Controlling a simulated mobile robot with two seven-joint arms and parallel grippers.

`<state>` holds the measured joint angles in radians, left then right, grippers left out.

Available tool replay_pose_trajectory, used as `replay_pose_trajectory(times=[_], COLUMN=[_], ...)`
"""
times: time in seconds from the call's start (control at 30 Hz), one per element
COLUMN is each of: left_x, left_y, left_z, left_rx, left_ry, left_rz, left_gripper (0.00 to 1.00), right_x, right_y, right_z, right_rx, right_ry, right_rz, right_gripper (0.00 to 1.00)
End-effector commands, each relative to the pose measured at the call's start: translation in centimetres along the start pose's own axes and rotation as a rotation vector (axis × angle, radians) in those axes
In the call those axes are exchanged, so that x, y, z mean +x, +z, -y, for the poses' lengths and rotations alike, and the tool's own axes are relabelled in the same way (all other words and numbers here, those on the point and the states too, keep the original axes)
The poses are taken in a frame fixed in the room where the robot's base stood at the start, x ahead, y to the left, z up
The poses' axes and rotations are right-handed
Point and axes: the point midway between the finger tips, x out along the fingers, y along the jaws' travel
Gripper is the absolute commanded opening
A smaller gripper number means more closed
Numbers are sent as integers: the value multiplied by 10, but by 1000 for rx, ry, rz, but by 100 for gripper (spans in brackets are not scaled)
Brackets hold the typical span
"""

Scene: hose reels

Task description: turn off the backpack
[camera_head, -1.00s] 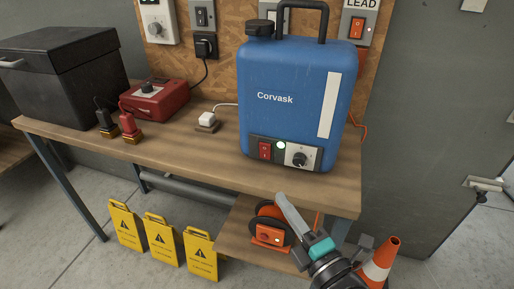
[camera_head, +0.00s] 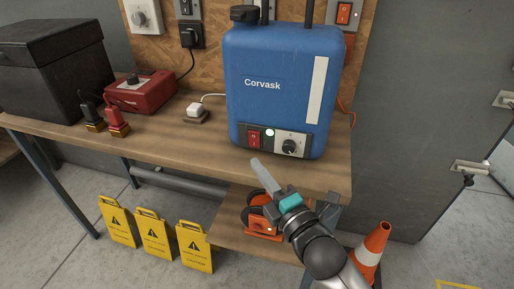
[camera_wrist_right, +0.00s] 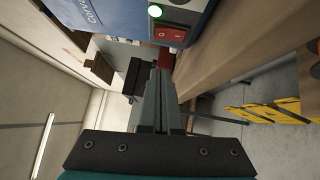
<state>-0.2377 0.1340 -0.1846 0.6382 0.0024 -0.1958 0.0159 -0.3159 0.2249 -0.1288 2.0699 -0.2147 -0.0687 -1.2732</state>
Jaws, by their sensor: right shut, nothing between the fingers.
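The backpack is a blue tank labelled Corvask (camera_head: 275,100), standing upright on the wooden bench. On its lower front are a red rocker switch (camera_head: 254,139), a small pale lit lamp (camera_head: 270,132) and a black knob (camera_head: 290,147). In the right wrist view the lamp (camera_wrist_right: 155,11) glows green-white beside the red switch (camera_wrist_right: 170,34), which bears I and O marks. My right gripper (camera_head: 256,163) is shut and empty, just in front of and below the switch, apart from it. My left gripper is not in view.
The bench (camera_head: 190,152) also holds a red box (camera_head: 140,93), a black case (camera_head: 55,72), two plugs and a white plug (camera_head: 195,110). An orange hose reel (camera_head: 262,218) sits on the lower shelf. Yellow signs (camera_head: 155,235) and a cone (camera_head: 372,248) stand on the floor.

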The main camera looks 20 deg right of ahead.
Motion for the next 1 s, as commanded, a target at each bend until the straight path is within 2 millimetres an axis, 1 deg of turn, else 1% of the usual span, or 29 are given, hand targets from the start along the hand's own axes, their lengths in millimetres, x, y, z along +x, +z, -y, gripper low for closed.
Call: replay_pose_trajectory(times=[0.03,0.23,0.3,0.4,0.6,1.0], left_x=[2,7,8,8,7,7], left_y=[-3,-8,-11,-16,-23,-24], left_z=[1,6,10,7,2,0], left_rx=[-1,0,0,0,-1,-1], left_ry=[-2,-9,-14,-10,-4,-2], left_rz=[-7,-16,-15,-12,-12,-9], left_gripper=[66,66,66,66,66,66], right_x=[8,36,43,52,61,62], right_y=[0,0,8,17,26,28], right_z=[-1,0,0,0,0,0], right_rx=[0,0,-4,-3,0,0], right_ry=[4,3,2,2,0,-1], right_rz=[-1,0,0,-1,-1,-1], right_gripper=[0,0,0,0,0,0])
